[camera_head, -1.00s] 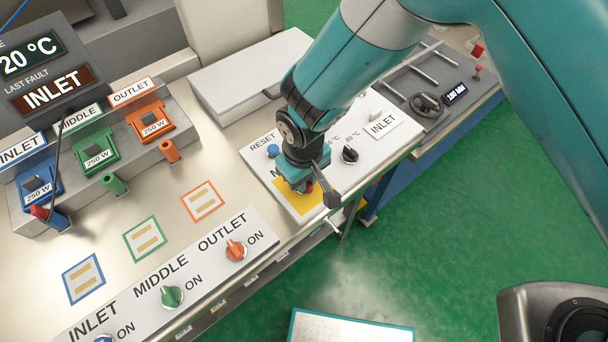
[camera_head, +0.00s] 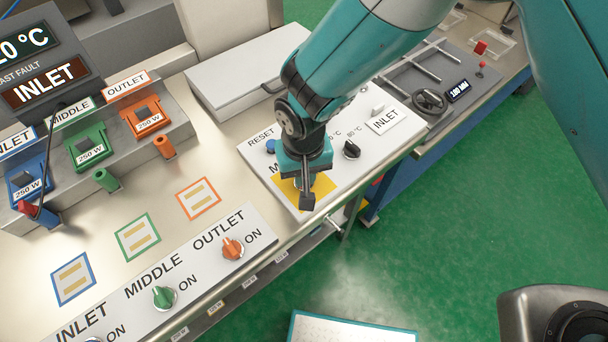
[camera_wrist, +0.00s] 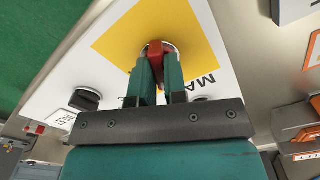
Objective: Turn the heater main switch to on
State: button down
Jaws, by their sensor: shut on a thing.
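The heater main switch is a red handle (camera_wrist: 155,50) on a round silver base, set in a yellow square (camera_wrist: 120,38) on a white panel; part of the label "MA" shows beside it in the wrist view. My gripper (camera_wrist: 156,60) has its two green fingers shut on the red handle. In the head view my gripper (camera_head: 305,182) is over the yellow square (camera_head: 322,190) and hides the switch. The handle's exact on or off position cannot be told.
Three zone knobs, including the orange outlet knob (camera_head: 232,247), sit at the front left. A grey lidded box (camera_head: 240,75) stands behind.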

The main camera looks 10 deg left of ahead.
jog(key=m+b, duration=0.2)
jog(key=m, duration=0.4)
jog(key=shift+m+b, duration=0.3)
jog(key=m+b, duration=0.1)
jog(key=m, duration=0.5)
jog(key=shift+r+b, duration=0.1)
jog(key=shift+b, duration=0.2)
jog(key=shift+m, duration=0.3)
jog(key=c, duration=1.2)
grip_release()
jog(key=shift+o, duration=0.2)
notch_tip(320, 180, up, 17)
jog(key=b, duration=0.3)
jog(key=shift+r, duration=0.2)
